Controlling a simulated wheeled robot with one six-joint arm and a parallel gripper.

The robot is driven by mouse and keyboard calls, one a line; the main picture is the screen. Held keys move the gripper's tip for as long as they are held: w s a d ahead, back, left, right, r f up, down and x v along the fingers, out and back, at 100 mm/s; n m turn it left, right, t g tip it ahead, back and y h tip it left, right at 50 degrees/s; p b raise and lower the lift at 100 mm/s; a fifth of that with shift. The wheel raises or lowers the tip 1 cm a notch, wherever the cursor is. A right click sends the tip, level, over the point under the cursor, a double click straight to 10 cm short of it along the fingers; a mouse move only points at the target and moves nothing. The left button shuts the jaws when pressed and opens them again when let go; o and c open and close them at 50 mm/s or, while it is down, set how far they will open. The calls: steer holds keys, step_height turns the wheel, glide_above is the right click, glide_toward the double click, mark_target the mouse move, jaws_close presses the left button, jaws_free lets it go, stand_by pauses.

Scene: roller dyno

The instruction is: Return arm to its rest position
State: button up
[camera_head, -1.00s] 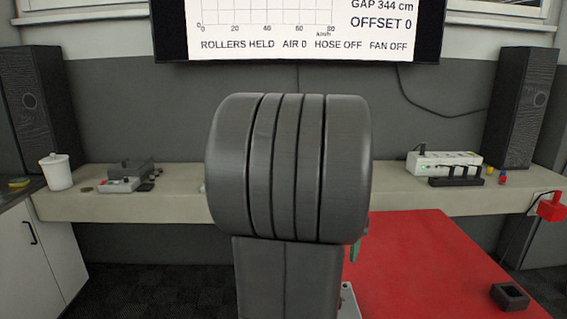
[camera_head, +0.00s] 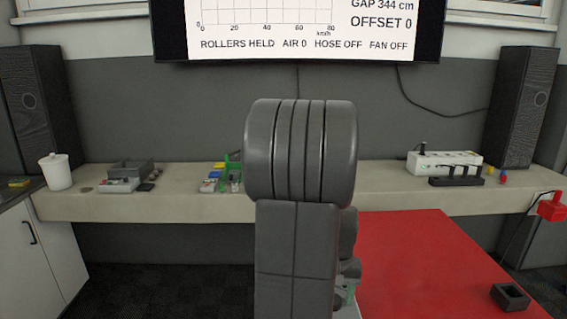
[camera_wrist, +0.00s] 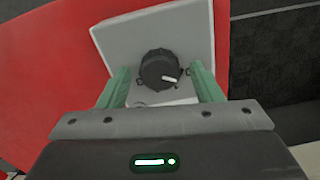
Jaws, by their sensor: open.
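My arm's dark grey links stand in the middle of the head view and hide most of my gripper there. In the wrist view my gripper (camera_wrist: 159,72) has its two green fingers spread apart, with nothing held between them. Beyond the fingers a black round knob (camera_wrist: 156,66) with a white mark sits on a light grey plate (camera_wrist: 195,32). The knob appears between the fingers in the picture; how far it is from them I cannot tell. The plate is over a red surface (camera_wrist: 62,70).
The red platform (camera_head: 415,265) lies at the right, with a small dark open box (camera_head: 510,297) on it. Tall speakers stand at both sides.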

steer(key=m, duration=0.6)
steer(key=shift+m, duration=0.3)
steer(key=m, duration=0.6)
steer(key=shift+r, duration=0.5)
